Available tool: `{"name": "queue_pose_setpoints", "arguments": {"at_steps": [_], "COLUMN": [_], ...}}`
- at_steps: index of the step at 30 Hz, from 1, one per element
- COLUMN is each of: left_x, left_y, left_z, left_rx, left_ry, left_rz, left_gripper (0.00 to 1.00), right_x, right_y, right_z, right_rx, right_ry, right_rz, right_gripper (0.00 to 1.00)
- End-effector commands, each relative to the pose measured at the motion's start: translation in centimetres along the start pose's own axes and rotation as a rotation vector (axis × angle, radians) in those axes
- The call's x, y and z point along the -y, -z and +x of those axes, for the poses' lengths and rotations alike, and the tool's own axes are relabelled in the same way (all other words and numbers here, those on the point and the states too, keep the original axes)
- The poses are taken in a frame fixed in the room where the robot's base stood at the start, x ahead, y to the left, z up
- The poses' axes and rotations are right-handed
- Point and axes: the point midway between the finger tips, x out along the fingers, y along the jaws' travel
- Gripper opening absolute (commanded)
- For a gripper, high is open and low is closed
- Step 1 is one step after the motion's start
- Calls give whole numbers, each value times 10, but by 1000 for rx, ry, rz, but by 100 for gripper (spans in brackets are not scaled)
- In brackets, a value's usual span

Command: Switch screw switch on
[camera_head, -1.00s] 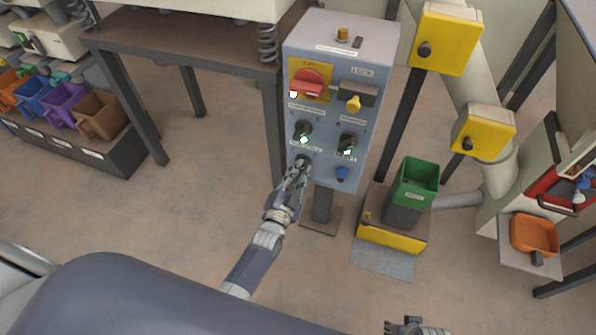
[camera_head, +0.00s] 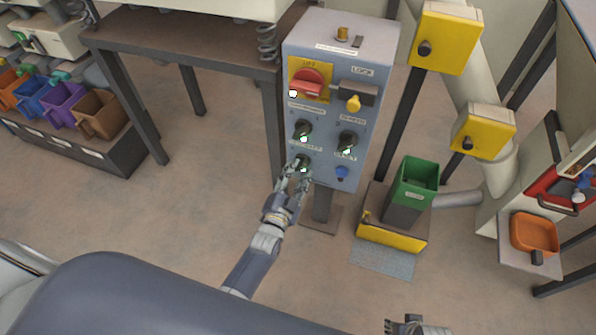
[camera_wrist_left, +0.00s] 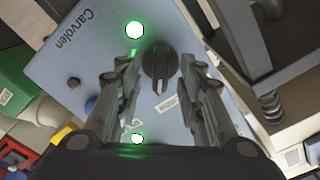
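A blue-grey control box (camera_head: 327,60) on a post carries several black rotary switches: an upper left knob (camera_head: 302,128), a right knob (camera_head: 347,140) and a lower left knob (camera_head: 303,161). Their small labels are too blurred to tell surely which is the screw switch. My left gripper (camera_head: 298,171) is at the lower left knob. In the left wrist view, its open fingers (camera_wrist_left: 158,85) stand on either side of a black knob (camera_wrist_left: 160,62), with gaps visible. Green lights glow on the panel. My right gripper (camera_head: 415,325) is partly cut off at the bottom edge.
The box also has a red rotary handle (camera_head: 307,84), a yellow knob (camera_head: 353,103) and a blue button (camera_head: 341,173). A green bin (camera_head: 416,181) stands to the right. A table leg (camera_head: 276,130) is close on the left. The floor in front is clear.

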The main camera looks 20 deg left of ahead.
Motion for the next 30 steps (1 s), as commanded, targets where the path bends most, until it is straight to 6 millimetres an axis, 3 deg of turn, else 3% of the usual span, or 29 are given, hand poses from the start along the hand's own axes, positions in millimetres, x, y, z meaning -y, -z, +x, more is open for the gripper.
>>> {"name": "queue_pose_setpoints", "arguments": {"at_steps": [9,15,21,30], "left_x": [-1,-1,0,0], "left_y": [0,0,0,0], "left_z": [-64,-97,-109,-110], "left_rx": [2,1,0,0], "left_ry": [-2,-2,-1,-1], "left_rz": [1,1,1,1], "left_gripper": [35,35,35,35], "right_x": [1,1,1,1], "right_y": [-2,-2,-2,-2], "right_z": [0,0,0,0], "right_rx": [4,4,5,5], "right_ry": [1,1,1,1], "right_rz": [-1,-1,-1,-1], "right_gripper": [35,35,35,35]}}
